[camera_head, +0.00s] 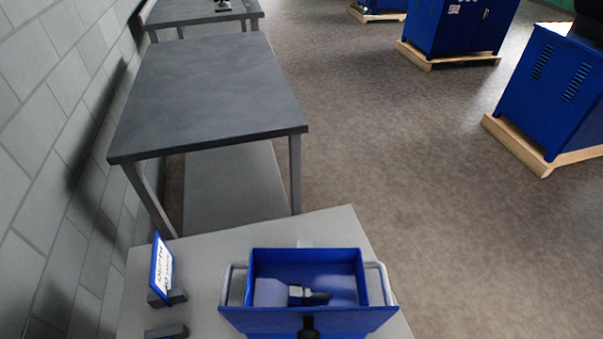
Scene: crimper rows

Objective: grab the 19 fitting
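A fitting (302,295) with a silver hex part and a black end lies on its side in a blue bin (305,256). No number can be read on it, so I cannot tell whether it is the 19 fitting. The bin stands on a light grey table (212,262) at the bottom of the head view and has a pale handle on each side. Neither of my grippers shows in this view.
A small blue and white sign (162,267) stands left of the bin, with a dark block (166,331) nearer. An empty dark workbench (210,90) stands beyond, along the grey block wall (40,120). Blue cabinets (545,85) on wooden pallets stand right. Floor between is clear.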

